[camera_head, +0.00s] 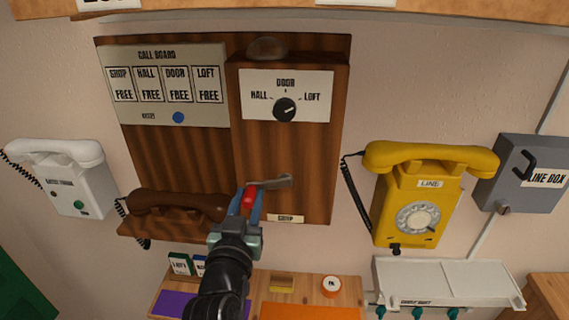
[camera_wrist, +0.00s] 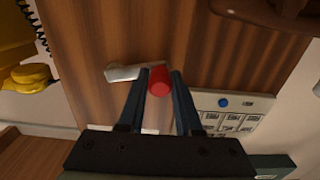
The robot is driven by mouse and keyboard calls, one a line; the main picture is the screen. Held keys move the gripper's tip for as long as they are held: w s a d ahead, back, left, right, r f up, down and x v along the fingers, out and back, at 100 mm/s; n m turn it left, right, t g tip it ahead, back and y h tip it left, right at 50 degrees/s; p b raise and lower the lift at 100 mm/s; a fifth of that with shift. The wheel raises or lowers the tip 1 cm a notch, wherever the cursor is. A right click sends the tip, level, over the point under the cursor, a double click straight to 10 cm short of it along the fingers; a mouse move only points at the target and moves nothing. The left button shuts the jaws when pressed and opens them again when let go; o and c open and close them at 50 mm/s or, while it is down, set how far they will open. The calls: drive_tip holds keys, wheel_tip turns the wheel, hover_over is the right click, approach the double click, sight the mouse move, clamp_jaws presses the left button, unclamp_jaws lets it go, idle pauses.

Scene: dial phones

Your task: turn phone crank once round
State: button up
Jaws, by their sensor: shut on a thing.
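The phone crank (camera_head: 272,183) is a grey metal arm on the front of the brown wooden wall phone (camera_head: 285,140). Its hub is at the right, and the arm points left and slightly down to a red knob (camera_head: 248,197). My gripper (camera_head: 250,194) reaches up from below and is shut on the red knob. In the wrist view the knob (camera_wrist: 160,82) sits between the two blue fingers, and the crank arm (camera_wrist: 122,74) runs off to the left.
A brown handset (camera_head: 177,206) lies just left of my gripper. A door selector dial (camera_head: 285,109) and the call board (camera_head: 166,85) are above. A yellow phone (camera_head: 420,200) hangs to the right, a white phone (camera_head: 73,182) to the left. A shelf with small items is below.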

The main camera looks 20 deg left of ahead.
drive_tip(key=shift+d+r+p, duration=0.2)
drive_tip(key=shift+r+p, duration=1.95)
drive_tip(key=shift+r, duration=0.35)
drive_tip(key=d+r+p, duration=0.1)
drive_tip(key=p, duration=0.1)
drive_tip(key=d+r+p, duration=0.1)
drive_tip(key=p, duration=0.1)
drive_tip(key=shift+w+d+r, duration=0.15)
drive_tip(key=shift+w, duration=0.2)
drive_tip(key=shift+w+d+r+p, duration=0.2)
drive_tip(key=shift+d+r+p, duration=0.2)
drive_tip(key=shift+d+p, duration=0.45)
drive_tip(key=shift+f, duration=0.1)
drive_tip(key=o, duration=0.9)
drive_tip(key=shift+s, duration=0.1)
drive_tip(key=shift+c, duration=0.2)
drive_tip(key=v, duration=0.7)
